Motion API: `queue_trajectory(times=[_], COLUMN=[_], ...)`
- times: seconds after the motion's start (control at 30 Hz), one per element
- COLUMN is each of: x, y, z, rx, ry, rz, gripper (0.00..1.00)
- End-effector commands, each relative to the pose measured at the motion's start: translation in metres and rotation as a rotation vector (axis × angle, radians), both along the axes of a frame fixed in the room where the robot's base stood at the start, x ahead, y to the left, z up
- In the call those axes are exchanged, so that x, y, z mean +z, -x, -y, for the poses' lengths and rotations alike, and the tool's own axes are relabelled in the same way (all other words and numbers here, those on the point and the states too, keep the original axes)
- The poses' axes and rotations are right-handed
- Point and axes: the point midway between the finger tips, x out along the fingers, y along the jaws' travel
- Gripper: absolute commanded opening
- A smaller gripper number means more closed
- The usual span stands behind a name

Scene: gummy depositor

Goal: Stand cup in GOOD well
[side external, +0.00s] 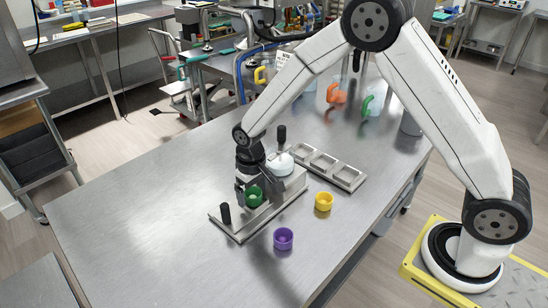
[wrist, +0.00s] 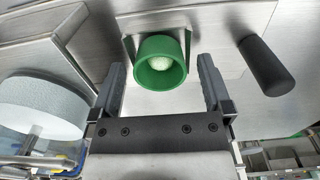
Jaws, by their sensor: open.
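A green cup (side external: 254,199) stands on the metal depositor (side external: 230,228), with something pale inside it. In the wrist view the green cup (wrist: 147,75) sits between and slightly beyond my fingertips, with visible gaps on both sides. My gripper (wrist: 161,68) is open, one finger on each side of the cup. In the side view my gripper (side external: 249,184) is low over the depositor at the cup. A metal tray with three square wells (side external: 350,178) lies behind and to the right; no GOOD marking is readable, and the wells look empty.
A purple cup (side external: 283,238) and a yellow cup (side external: 323,201) stand on the table (side external: 140,215) right of the depositor. Its black handle (side external: 225,213) rises at the near end; it also shows in the wrist view (wrist: 266,62). An orange pitcher (side external: 336,94) and a green-handled pitcher (side external: 370,104) stand behind.

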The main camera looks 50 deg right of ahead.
Motion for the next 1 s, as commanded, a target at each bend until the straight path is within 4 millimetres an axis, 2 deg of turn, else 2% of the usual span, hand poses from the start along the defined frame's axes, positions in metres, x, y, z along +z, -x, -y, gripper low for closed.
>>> queue_trajectory(times=[0.1, 0.27, 0.4, 0.43, 1.0], x=[0.0, 0.0, 0.0, 0.0, 0.012], y=[0.0, 0.0, 0.0, 0.0, 0.0], z=[0.0, 0.0, 0.0, 0.0, 0.0], rx=[0.0, 0.0, 0.0, 0.0, 0.0], ry=[0.0, 0.0, 0.0, 0.0, 0.0], rz=[0.0, 0.0, 0.0, 0.0, 0.001], gripper=[1.0, 0.49, 0.05, 0.0, 0.0])
